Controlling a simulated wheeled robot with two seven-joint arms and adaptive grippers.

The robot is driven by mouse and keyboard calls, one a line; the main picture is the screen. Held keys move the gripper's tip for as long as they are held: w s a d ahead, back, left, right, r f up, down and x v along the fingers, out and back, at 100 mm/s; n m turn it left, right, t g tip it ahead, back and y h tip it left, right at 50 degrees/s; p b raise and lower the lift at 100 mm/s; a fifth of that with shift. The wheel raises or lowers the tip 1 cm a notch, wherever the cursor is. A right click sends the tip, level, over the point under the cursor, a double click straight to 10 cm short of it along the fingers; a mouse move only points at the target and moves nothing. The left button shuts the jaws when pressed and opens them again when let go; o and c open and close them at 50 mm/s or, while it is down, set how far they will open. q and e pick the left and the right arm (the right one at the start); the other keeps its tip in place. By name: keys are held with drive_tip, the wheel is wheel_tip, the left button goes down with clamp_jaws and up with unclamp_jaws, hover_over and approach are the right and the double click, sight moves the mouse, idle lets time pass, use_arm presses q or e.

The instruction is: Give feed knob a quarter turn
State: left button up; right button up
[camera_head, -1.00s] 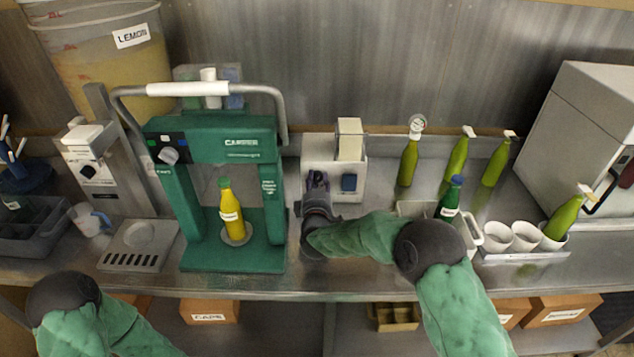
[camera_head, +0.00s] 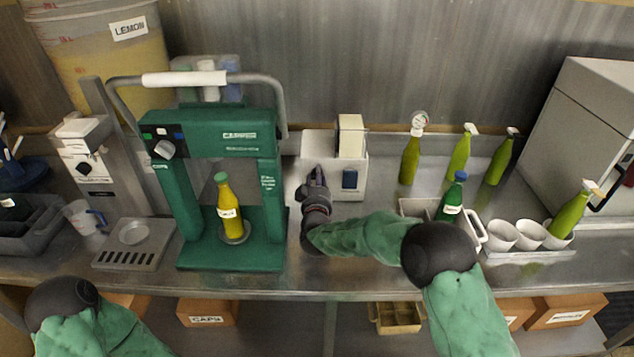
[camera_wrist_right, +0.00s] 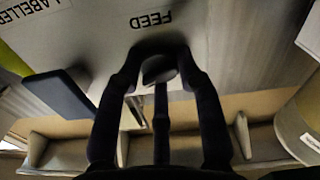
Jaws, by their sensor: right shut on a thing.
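The white labeller box (camera_head: 345,178) stands right of the green capping machine. The dark feed knob (camera_wrist_right: 158,70) sits just by the word FEED, between my right fingertips. My right gripper (camera_head: 317,177) is shut on the knob at the left of the box's front; it also shows in the right wrist view (camera_wrist_right: 160,62). The fingers hide the knob's sides and most of it in the head view. Of my left arm only a dark joint and green sleeve show; its gripper is out of view.
The green capping machine (camera_head: 185,225) holds a yellow bottle (camera_head: 229,208) close to the left of my right gripper. A dark blue panel (camera_head: 350,180) is beside the knob.

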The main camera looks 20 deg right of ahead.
drive_tip(key=shift+m+b, duration=0.85)
drive_tip(key=shift+m, duration=1.05)
drive_tip(key=o, duration=1.1)
drive_tip(key=shift+o, duration=0.2)
drive_tip(key=v, duration=1.2)
